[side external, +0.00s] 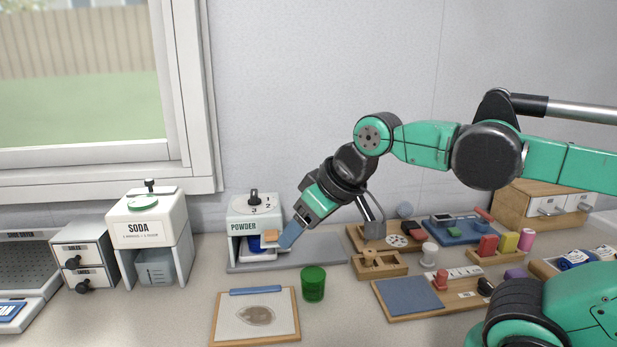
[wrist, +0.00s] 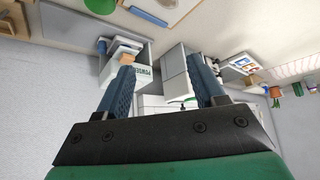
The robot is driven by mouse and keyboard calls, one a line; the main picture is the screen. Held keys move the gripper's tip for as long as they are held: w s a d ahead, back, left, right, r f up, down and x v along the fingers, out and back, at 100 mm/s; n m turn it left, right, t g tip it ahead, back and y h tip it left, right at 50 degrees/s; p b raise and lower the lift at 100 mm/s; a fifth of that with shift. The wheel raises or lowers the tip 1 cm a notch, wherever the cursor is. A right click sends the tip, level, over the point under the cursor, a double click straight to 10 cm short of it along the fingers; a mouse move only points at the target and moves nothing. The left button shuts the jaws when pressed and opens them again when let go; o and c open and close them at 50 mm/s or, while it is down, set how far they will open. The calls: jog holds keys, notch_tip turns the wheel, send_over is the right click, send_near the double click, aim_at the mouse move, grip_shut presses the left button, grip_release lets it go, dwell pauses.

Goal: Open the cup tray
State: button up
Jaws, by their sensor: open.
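The white POWDER dispenser (side external: 241,217) stands against the back wall with a dial on top. A small light-wood piece (side external: 269,235) and a blue item (side external: 255,245) show in its front opening. I cannot tell for sure whether the wood piece belongs to the cup tray. My gripper (side external: 287,242) points down-left at the dispenser's right front, its blue fingers overlapping the wood piece's right edge in the side view. In the wrist view my gripper (wrist: 162,80) is open with nothing held. The wood piece (wrist: 128,48) shows just beyond the left finger; contact is unclear.
A green cup (side external: 313,284) and a clipboard (side external: 256,316) lie in front. The SODA dispenser (side external: 146,221) with a grey bin (side external: 155,268) and a small drawer unit (side external: 83,256) stand left. Wooden trays and blocks crowd the right. A grey base plate (side external: 315,248) extends right of the dispenser.

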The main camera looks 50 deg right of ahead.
jog(key=w+d+r+n+g+y, duration=0.1)
jog(key=w+d+r+n+y, duration=0.15)
jog(key=w+d, duration=0.5)
jog(key=w+d+f+n+y, duration=0.4)
jog(key=w+d+n, duration=0.3)
jog(key=d, duration=0.5)
jog(key=shift+m+t, duration=0.3)
jog(key=shift+m, duration=0.05)
jog(key=f, duration=1.1)
jog(key=shift+w+a+f, duration=0.2)
jog(key=shift+w+a, duration=0.1)
jog(key=x, duration=0.4)
jog(key=shift+f, duration=0.25)
jog(key=shift+w+a+f, duration=0.35)
jog(key=shift+f, duration=0.1)
grip_shut()
